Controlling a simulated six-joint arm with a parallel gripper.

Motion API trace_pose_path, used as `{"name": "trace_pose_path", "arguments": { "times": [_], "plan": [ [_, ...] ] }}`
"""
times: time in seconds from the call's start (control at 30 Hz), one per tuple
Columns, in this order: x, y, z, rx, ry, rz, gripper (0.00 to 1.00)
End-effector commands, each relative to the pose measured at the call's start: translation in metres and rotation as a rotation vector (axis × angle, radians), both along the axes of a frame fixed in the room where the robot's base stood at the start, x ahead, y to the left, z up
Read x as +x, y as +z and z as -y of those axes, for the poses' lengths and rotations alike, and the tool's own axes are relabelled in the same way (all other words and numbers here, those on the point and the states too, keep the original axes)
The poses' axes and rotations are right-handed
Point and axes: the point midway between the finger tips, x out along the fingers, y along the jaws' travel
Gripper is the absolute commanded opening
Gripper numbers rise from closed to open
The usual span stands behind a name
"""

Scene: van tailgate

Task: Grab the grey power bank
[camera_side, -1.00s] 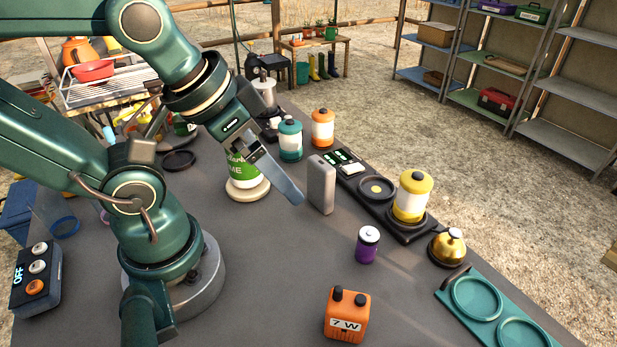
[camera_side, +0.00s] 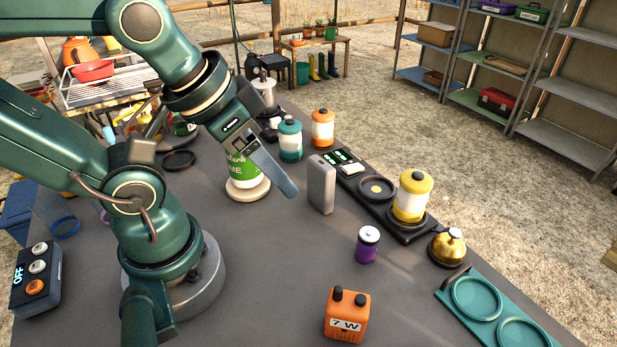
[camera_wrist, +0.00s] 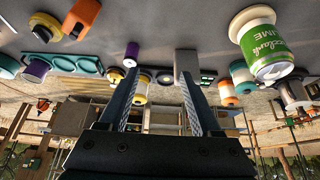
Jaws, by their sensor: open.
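The grey power bank (camera_side: 321,185) stands upright on the dark table, right of my gripper in the side view. My gripper (camera_side: 294,192) is open and empty, its fingers slanting down toward the power bank with a small gap between. In the wrist view, which is upside down, the fingers of my gripper (camera_wrist: 158,82) are spread wide. The power bank (camera_wrist: 187,64) shows there beyond the tip of the right finger, partly hidden by it. It does not appear to sit between the fingers.
A black charging strip (camera_side: 384,215) with a yellow lantern (camera_side: 412,195) lies right of the power bank. Bare table (camera_side: 270,270) lies in front.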

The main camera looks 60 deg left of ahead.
Motion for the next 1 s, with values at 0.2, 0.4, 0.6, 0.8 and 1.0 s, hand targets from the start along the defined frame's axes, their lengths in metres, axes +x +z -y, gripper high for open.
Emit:
{"name": "trace_pose_path", "arguments": {
  "times": [0.2,0.4,0.6,0.8,1.0],
  "plan": [
    [0.003,0.000,-0.003,0.041,-0.044,-0.044,0.65],
    [0.016,-0.002,-0.015,0.216,-0.235,-0.224,0.65],
    [0.039,-0.009,-0.032,0.422,-0.454,-0.438,0.65],
    [0.066,-0.021,-0.045,0.621,-0.664,-0.656,0.65],
    [0.094,-0.039,-0.054,0.812,-0.850,-0.878,0.65]
  ]
}}
